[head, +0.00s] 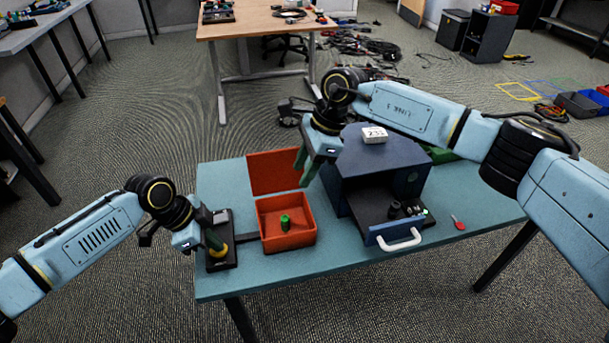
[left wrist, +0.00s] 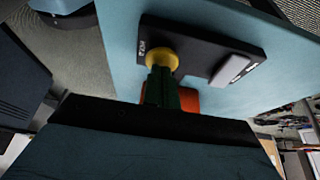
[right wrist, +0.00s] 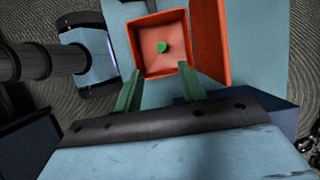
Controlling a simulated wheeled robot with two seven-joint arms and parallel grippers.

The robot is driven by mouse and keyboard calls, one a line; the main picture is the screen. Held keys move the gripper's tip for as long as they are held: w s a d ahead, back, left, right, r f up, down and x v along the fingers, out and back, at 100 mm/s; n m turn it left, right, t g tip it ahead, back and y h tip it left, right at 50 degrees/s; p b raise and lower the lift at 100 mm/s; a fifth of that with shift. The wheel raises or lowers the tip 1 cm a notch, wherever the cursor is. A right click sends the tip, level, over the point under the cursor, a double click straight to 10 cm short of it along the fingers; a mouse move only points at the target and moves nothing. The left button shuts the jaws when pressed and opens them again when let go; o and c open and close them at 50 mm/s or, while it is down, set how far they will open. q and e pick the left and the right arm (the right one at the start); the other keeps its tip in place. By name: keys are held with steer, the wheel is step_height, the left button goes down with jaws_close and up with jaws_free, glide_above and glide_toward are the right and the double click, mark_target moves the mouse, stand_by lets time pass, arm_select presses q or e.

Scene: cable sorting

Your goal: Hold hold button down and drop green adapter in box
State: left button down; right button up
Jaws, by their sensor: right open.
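The orange box (head: 270,241) stands on the teal table with its lid (head: 272,171) open. The green adapter (head: 285,222) is inside the box, near its middle. It also shows in the right wrist view (right wrist: 162,47); I cannot tell if it touches the floor of the box. My right gripper (head: 303,168) is above the box, open and empty, its green fingers apart. My left gripper (head: 214,245) is shut, with its fingertips on the yellow button (left wrist: 161,60) of the black base (left wrist: 200,60). The fingers hide part of the button.
A dark blue cabinet (head: 375,170) stands right of the box, with a white display block (head: 374,134) on top. A red object (head: 458,223) lies at the right. The front table strip is clear.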

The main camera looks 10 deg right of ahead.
arm_select(q)
steer(key=shift+f, duration=0.1)
arm_select(e)
step_height(320, 180, up, 8)
stand_by(0.5)
arm_select(q)
step_height(320, 180, up, 9)
stand_by(1.5)
